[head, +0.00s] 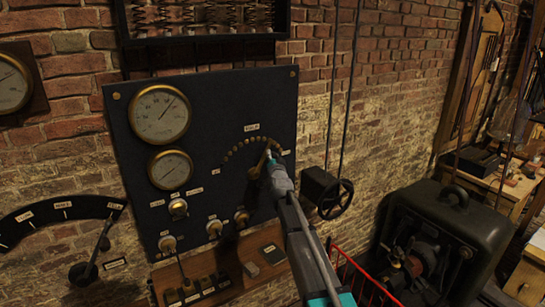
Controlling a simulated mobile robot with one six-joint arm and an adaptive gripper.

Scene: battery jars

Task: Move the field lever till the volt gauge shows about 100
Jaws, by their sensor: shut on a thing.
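A dark panel (115,120) on the brick wall carries two brass-rimmed round gauges. The larger upper gauge (160,114) has its needle pointing up and to the right; its numbers are too small to read. The smaller gauge (170,170) sits below it. I cannot read which one is marked volts. An arc of brass studs (238,147) under a small label (251,127) marks the field lever's dial. My gripper (268,158) is at the right part of this arc, shut on the brass field lever (256,171), which it mostly hides.
A lever on a curved scale (60,206) is at the lower left. A black handwheel (335,199) is right of my arm. A dark machine (440,240) stands at the right.

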